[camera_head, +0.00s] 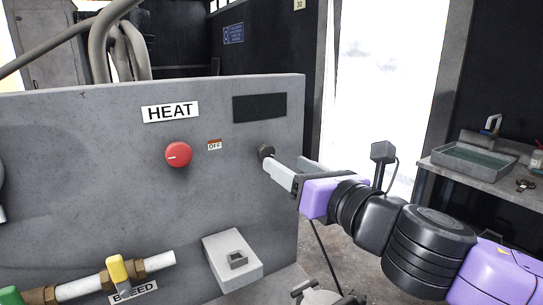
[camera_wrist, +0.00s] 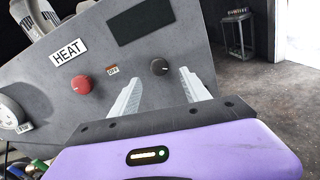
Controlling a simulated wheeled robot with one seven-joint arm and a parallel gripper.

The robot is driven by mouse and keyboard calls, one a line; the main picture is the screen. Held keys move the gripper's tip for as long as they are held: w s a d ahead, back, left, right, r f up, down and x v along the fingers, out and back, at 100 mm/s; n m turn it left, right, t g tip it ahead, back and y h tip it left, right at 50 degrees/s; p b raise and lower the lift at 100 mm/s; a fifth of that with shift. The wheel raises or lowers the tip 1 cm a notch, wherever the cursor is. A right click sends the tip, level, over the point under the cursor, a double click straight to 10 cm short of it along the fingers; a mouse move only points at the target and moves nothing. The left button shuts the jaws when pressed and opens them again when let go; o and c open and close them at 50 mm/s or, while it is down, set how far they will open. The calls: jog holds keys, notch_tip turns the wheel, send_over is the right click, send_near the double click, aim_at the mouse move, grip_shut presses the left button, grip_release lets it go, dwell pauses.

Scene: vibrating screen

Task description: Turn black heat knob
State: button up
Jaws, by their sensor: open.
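The black heat knob (camera_head: 266,151) sits on the grey panel below a dark display and right of the OFF label. In the wrist view the black knob (camera_wrist: 159,67) shows whole, with a light mark on its face, ahead of and between the lines of my two fingers. My gripper (camera_wrist: 158,88) is open and empty. In the head view my gripper (camera_head: 270,163) is at the knob, with a finger tip overlapping its lower edge. I cannot tell whether it touches.
A red knob (camera_head: 178,154) is left of the black knob under the HEAT sign (camera_head: 170,112). A grey box (camera_head: 232,262) and a yellow-handled valve (camera_head: 118,270) are lower on the panel. A sink bench (camera_head: 484,165) stands at the right.

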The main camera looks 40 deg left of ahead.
aim_at(268, 153)
jog(key=x, duration=0.6)
jog(key=shift+w+a+p, duration=0.1)
jog(key=shift+a+p, duration=0.25)
grip_shut()
